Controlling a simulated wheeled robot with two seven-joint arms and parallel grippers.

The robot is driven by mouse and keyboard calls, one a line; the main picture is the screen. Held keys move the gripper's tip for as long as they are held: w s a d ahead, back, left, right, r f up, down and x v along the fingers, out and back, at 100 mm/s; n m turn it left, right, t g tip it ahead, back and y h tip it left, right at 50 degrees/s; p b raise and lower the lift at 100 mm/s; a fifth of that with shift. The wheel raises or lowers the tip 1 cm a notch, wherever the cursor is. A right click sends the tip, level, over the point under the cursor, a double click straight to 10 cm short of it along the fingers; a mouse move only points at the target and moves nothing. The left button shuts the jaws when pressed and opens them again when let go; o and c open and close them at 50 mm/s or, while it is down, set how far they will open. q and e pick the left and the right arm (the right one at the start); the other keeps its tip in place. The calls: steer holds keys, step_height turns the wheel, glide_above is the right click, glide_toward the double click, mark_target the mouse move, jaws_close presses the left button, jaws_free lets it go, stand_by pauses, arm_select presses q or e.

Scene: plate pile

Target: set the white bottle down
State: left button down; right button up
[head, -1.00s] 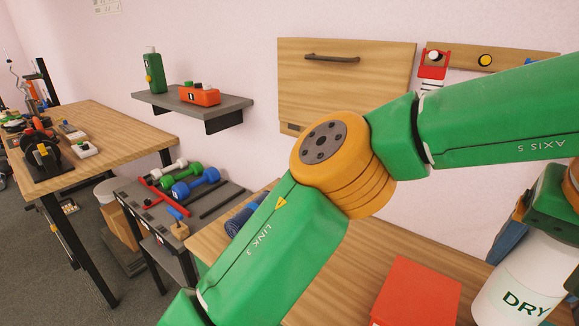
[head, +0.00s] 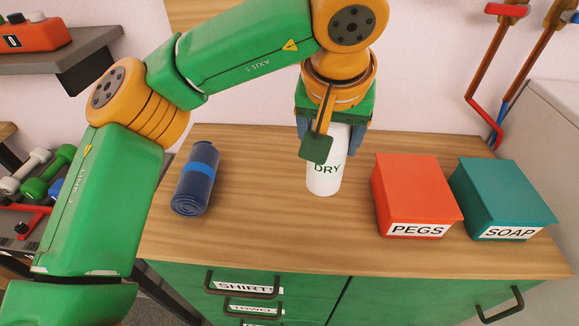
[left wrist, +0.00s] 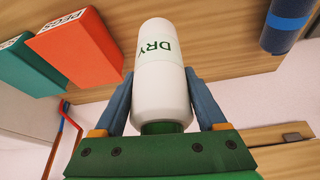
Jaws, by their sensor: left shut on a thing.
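The white bottle (head: 324,182), marked DRY, is upright in the head view over the middle of the wooden counter top (head: 270,215). My left gripper (head: 330,136) is above it, pointing down, with its blue fingers on either side of the bottle's upper part. In the left wrist view, the bottle (left wrist: 160,85) sits between the two fingers (left wrist: 161,105), and the gripper is shut on it. I cannot tell whether the bottle's base touches the counter. My right gripper is not in view.
A red PEGS box (head: 412,195) and a teal SOAP box (head: 505,198) stand right of the bottle. A rolled blue mat (head: 195,180) lies to the left. The counter between mat and bottle is clear. Green drawers (head: 250,285) are below the front edge.

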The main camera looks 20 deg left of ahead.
arm_select(q)
steer(key=w+a+f, duration=0.2)
steer(key=a+f, duration=0.4)
steer(key=f, duration=0.3)
steer(key=shift+f, duration=0.3)
jaws_free()
steer(key=shift+s, duration=0.1)
steer(key=v, duration=1.2)
steer(key=shift+r, duration=0.25)
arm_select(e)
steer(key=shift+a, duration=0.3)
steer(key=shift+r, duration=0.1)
